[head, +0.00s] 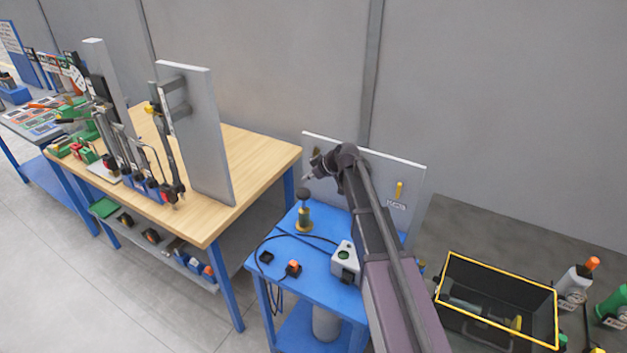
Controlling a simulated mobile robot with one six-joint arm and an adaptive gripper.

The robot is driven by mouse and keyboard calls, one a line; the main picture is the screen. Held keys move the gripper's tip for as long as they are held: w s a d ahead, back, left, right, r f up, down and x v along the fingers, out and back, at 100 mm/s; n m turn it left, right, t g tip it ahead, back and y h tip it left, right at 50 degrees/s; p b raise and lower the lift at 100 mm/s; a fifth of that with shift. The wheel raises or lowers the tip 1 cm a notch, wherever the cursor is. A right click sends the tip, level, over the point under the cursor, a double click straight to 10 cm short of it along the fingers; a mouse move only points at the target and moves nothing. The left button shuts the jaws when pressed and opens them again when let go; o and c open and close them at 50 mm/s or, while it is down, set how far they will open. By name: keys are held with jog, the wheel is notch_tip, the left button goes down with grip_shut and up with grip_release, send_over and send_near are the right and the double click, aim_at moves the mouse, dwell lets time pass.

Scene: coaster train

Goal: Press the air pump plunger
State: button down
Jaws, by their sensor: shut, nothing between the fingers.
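What looks like the air pump (304,222) stands upright on the small blue table (312,259), near its back left corner. My gripper (307,177) is shut and empty. In the picture it appears just above the knob, with a small gap; its distance in depth I cannot tell. My arm hides the right part of the blue table.
A grey box with a green button (345,259), an orange-topped switch (293,268) and a black cable share the blue table. A grey panel (410,179) stands behind. A wooden workbench (262,151) is left; a yellow-rimmed black crate (497,272) and bottles are right.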

aim_at(304, 192)
jog(key=shift+w+a+f+b, duration=0.2)
jog(key=shift+f+b, duration=0.1)
jog(key=shift+f, duration=0.3)
jog(key=shift+s+f+b, duration=0.1)
jog(key=shift+f+b, duration=1.5)
notch_tip(304, 192, down, 6)
jog(key=b, duration=0.5)
jog(key=shift+s+r+b, duration=0.1)
jog(key=shift+r+b, duration=0.05)
jog(key=shift+b, duration=0.2)
jog(key=shift+d, duration=0.1)
jog(key=shift+r, duration=0.15)
notch_tip(304, 192, up, 4)
jog(key=p, duration=0.4)
jog(key=p+v, duration=0.7)
jog(key=v, duration=0.2)
jog(key=shift+d+r, duration=0.25)
jog(key=shift+r, duration=0.1)
